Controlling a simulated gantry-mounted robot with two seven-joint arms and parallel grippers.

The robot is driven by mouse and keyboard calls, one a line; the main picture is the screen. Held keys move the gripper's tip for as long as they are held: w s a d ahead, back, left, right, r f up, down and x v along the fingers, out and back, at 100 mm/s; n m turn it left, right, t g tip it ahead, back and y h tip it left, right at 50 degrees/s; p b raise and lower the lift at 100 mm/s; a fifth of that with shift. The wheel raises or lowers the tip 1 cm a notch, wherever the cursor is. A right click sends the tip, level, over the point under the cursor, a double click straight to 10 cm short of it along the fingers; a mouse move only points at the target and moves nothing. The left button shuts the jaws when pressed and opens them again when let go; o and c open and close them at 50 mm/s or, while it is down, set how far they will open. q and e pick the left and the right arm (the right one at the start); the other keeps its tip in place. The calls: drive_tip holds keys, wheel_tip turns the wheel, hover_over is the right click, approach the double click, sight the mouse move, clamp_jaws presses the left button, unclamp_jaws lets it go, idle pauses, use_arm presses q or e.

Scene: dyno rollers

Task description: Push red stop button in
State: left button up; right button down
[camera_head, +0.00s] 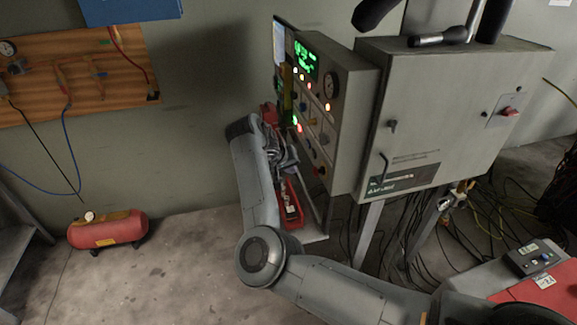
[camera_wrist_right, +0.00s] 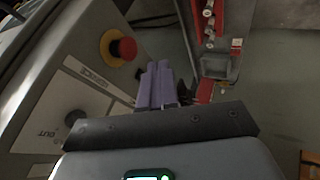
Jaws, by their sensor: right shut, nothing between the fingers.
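The red stop button (camera_wrist_right: 125,48) is a red mushroom head on a yellow ring, at the upper left of the right wrist view, on the grey control panel (camera_wrist_right: 75,80). My right gripper (camera_wrist_right: 155,83) is shut and empty. Its fingers are beside the panel, right of and below the button in that view, and appear apart from it. In the head view the right gripper (camera_head: 286,158) is at the panel's lower left side. I cannot pick out the stop button with certainty there. My left gripper is not in view.
The control cabinet (camera_head: 440,115) stands right of the panel, with cables on the floor below it. A red tray (camera_head: 291,205) lies beneath the gripper. A black knob (camera_wrist_right: 75,118) sits low on the panel. A red air tank (camera_head: 107,229) stands on the floor at left.

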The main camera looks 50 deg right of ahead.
sight(318, 171)
drive_tip(key=s+d+f, duration=0.2)
drive_tip(key=d+f, duration=0.2)
drive_tip(key=d, duration=0.2)
drive_tip(key=shift+s+d+f, duration=0.15)
drive_tip(key=shift+s+d, duration=0.05)
drive_tip(key=shift+s, duration=0.05)
